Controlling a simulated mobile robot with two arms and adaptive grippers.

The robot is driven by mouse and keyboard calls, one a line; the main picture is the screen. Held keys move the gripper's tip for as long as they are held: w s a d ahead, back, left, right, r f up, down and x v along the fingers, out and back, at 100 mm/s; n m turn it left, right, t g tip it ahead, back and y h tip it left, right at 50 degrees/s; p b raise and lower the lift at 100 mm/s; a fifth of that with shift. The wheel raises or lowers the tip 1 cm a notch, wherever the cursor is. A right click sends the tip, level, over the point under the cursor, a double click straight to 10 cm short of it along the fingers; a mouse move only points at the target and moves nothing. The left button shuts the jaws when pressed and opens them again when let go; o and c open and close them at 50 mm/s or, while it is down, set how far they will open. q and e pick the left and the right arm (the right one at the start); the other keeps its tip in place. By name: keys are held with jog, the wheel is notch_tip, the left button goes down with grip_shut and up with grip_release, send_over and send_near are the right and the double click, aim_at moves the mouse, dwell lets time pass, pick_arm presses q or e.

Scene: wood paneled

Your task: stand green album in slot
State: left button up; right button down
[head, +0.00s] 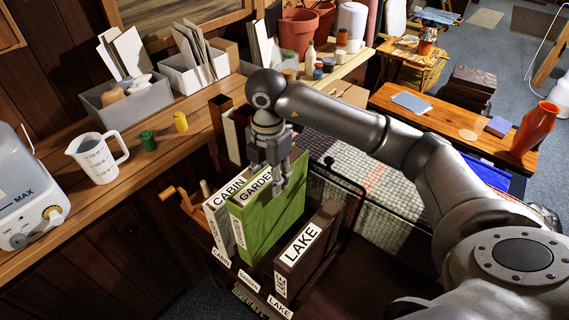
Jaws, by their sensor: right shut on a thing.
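The green album (275,216), labelled GARDEN, stands roughly upright between a white album (220,220) labelled CABIN and a dark brown album (306,252) labelled LAKE. My right gripper (277,188) is shut on the green album's top edge from above. The album's lower front corner is just above the GARDEN label (249,281) on the rack's (237,268) front edge, in line with the middle slot. I cannot tell whether its bottom touches the slot floor. My left gripper is not in view.
A thin dark rail (340,180) stands behind the rack. There is a gap between the green and brown albums.

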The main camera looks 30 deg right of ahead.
pick_arm(q)
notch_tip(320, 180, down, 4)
jog(key=b, duration=0.3)
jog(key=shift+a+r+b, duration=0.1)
jog(key=shift+b, duration=0.25)
dwell(0.6)
dwell(0.4)
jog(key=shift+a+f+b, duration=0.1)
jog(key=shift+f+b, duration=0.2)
dwell(1.1)
